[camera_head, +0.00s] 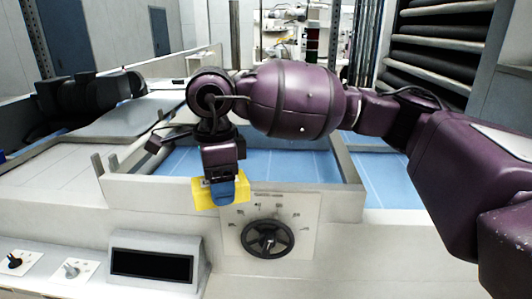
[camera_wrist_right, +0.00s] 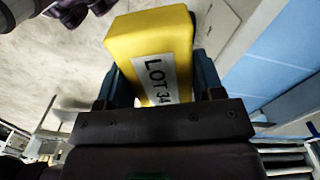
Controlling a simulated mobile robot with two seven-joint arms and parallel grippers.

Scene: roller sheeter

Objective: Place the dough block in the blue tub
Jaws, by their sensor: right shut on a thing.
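The dough block is a yellow block (camera_head: 239,188) with rounded edges. In the right wrist view it (camera_wrist_right: 150,40) carries a white label reading "LOT 34". My right gripper (camera_head: 220,188) points down and is shut on the block, with blue fingers on both sides. In the head view the block shows in front of the grey front wall of the sheeter, above the dial; I cannot tell how far it is from the wall. I cannot make out a blue tub. My left gripper is not in view.
The sheeter has a light blue belt (camera_head: 290,167) inside a raised grey frame (camera_head: 345,199). A black dial (camera_head: 267,240) and a dark display (camera_head: 152,264) are on its front. Small knobs (camera_head: 72,268) sit at the lower left. A dark rack (camera_head: 440,55) stands at the back right.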

